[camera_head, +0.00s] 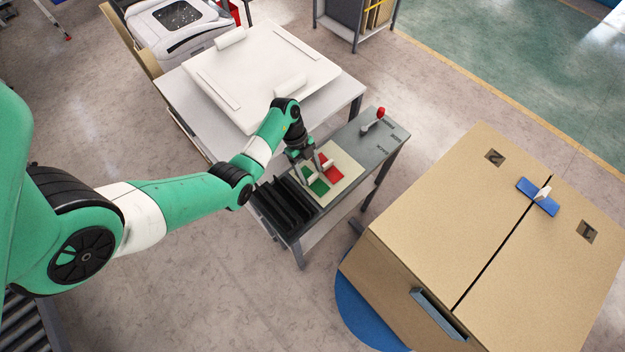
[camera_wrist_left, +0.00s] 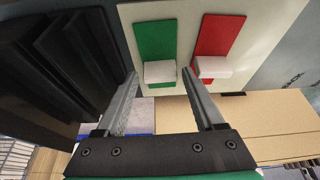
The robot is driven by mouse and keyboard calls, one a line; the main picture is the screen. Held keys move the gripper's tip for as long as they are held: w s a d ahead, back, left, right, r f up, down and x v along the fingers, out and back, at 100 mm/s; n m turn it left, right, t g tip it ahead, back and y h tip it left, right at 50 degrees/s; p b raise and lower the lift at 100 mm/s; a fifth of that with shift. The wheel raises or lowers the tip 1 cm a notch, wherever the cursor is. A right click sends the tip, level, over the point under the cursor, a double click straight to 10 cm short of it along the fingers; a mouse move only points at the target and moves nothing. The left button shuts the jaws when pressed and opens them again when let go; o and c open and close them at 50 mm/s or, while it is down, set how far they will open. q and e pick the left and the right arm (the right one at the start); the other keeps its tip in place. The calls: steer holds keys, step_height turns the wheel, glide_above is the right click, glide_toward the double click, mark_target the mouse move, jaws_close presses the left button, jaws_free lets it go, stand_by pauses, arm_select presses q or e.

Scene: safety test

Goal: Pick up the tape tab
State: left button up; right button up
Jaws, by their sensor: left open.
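A blue strip (camera_head: 528,190) with a small upright white tab (camera_head: 543,194) lies across the seam on top of the large cardboard box, at the right in the head view. My left gripper (camera_head: 312,168) is open and empty, well to the left of it, over a cream board on the narrow grey table. In the left wrist view, my open fingers (camera_wrist_left: 160,76) point at a green panel (camera_wrist_left: 157,38) and a red panel (camera_wrist_left: 220,36). A white block (camera_wrist_left: 160,71) sits on the green panel and another (camera_wrist_left: 213,67) on the red one. My right gripper does not show.
The cream board (camera_wrist_left: 186,8) lies beside black slotted holders (camera_head: 283,207). A red-knobbed lever (camera_head: 381,113) stands at the grey table's far end. A white table (camera_head: 190,105) with a large white panel is behind. Floor shows between the grey table and the box (camera_head: 440,235).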

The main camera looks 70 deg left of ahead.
arm_select(q)
steer(key=shift+x, duration=0.95)
steer(key=shift+r, duration=0.1)
steer(key=shift+a, duration=0.1)
steer(key=shift+c, duration=0.3)
steer(key=c, duration=1)
